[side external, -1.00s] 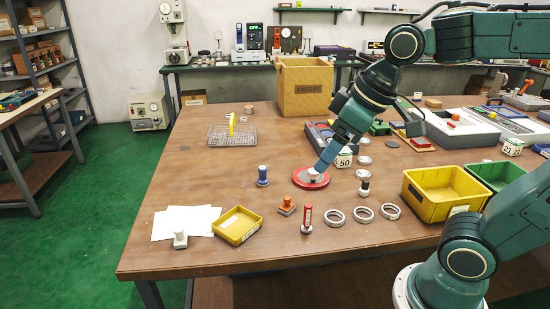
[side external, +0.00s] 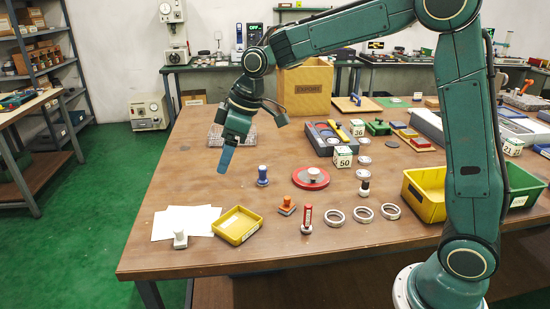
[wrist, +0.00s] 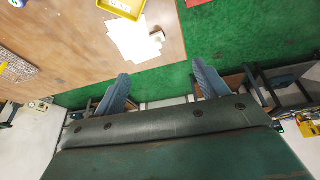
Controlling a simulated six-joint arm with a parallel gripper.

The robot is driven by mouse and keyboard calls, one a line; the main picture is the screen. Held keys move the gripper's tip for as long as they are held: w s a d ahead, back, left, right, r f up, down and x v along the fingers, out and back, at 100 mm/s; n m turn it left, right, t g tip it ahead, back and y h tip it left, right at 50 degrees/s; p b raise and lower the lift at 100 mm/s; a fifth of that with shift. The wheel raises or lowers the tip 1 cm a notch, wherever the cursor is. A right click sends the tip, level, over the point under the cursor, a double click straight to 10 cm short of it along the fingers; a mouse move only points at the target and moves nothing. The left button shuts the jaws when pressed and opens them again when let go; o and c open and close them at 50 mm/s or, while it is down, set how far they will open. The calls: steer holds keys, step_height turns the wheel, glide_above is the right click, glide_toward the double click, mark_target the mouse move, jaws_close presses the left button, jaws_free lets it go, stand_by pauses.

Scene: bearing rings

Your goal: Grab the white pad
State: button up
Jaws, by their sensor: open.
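A white pad (side external: 180,239) with an upright handle stands at the front left of the table, at the edge of some white sheets. It also shows small in the wrist view (wrist: 157,36), above the space between the fingers. My gripper (side external: 226,170) hangs in the air in the side view, behind and to the right of the pad and well apart from it. In the wrist view my gripper (wrist: 161,68) has its two blue fingers wide apart with nothing between them.
White sheets (side external: 186,221) and a yellow tray (side external: 238,225) lie beside the pad. A blue-handled piece (side external: 262,176), an orange one (side external: 287,206) and a red one (side external: 306,220) stand to the right. A wire rack (side external: 216,137) is partly hidden behind my gripper. The table's front edge is close to the pad.

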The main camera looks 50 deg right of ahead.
steer(key=w+a+f+n, duration=0.2)
steer(key=w+f, duration=0.5)
steer(key=n+g+y, duration=0.1)
steer(key=n+y, duration=0.1)
glide_toward(181, 227)
steer(key=shift+s+r, duration=0.2)
steer(key=shift+r, duration=0.65)
steer(key=shift+h, duration=0.3)
steer(key=shift+x, duration=4.35)
steer(key=shift+s, duration=0.1)
steer(key=shift+x, duration=2.6)
steer(key=c, duration=1.1)
